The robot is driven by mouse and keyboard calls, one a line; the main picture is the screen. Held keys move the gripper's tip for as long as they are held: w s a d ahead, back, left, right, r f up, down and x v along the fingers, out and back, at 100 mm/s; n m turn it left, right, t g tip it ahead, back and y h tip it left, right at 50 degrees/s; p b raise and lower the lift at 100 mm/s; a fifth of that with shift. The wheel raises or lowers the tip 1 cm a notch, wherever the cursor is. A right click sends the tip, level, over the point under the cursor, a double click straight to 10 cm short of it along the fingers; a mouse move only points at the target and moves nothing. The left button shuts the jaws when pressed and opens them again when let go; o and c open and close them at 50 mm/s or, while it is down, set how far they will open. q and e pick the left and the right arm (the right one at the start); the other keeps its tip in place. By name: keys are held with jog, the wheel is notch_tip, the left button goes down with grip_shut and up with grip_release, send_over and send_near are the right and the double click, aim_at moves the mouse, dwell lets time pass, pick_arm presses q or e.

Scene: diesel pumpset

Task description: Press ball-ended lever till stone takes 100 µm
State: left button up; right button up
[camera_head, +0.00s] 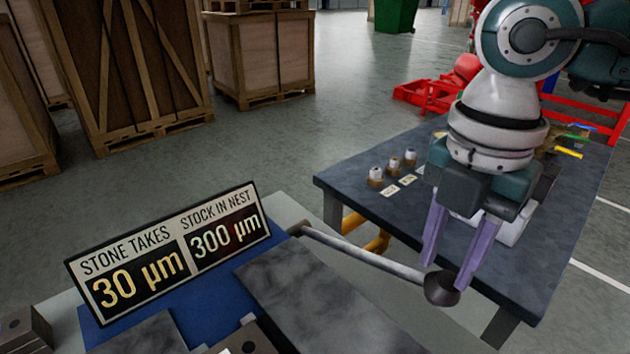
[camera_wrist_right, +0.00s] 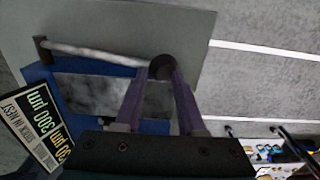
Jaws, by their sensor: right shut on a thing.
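The ball-ended lever (camera_head: 365,258) reaches out to the right from the blue machine, a light rod with a dark ball (camera_head: 440,289) at its end. My right gripper (camera_head: 446,280) comes down from above with its purple fingers on either side of the ball, shut on it. In the right wrist view the ball (camera_wrist_right: 162,67) sits between the fingertips. The sign (camera_head: 170,252) reads "STONE TAKES 30 µm" and "STOCK IN NEST 300 µm". A dark grey stone slab (camera_head: 320,295) lies beside the lever on the machine. My left gripper is not in view.
A dark table (camera_head: 350,190) on the right holds several small knobbed pieces (camera_head: 393,166) and cards. Wooden crates (camera_head: 125,60) stand at the back left, and a red pallet (camera_head: 425,97) lies behind the table. Floor between them is clear.

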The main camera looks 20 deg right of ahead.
aim_at(448, 297)
jog(key=shift+s+d+f+b, duration=0.1)
jog(key=shift+s+f+b, duration=0.1)
jog(key=shift+f, duration=0.3)
jog(key=shift+s+d+f+b, duration=0.1)
jog(key=shift+s+f+b, duration=0.1)
jog(key=shift+f, duration=0.3)
jog(key=shift+s+f+b, duration=0.15)
jog(key=shift+f+b, duration=0.5)
jog(key=shift+f, duration=0.2)
jog(key=shift+s+f+b, duration=0.1)
jog(key=shift+f+b, duration=0.5)
jog(key=shift+f, duration=0.25)
jog(key=w+a+r+p, duration=0.1)
jog(key=w+r+p, duration=0.2)
jog(key=r+p, duration=0.9)
notch_tip(448, 297, up, 4)
jog(key=shift+w+a+f, duration=0.1)
jog(key=shift+w+a, duration=0.05)
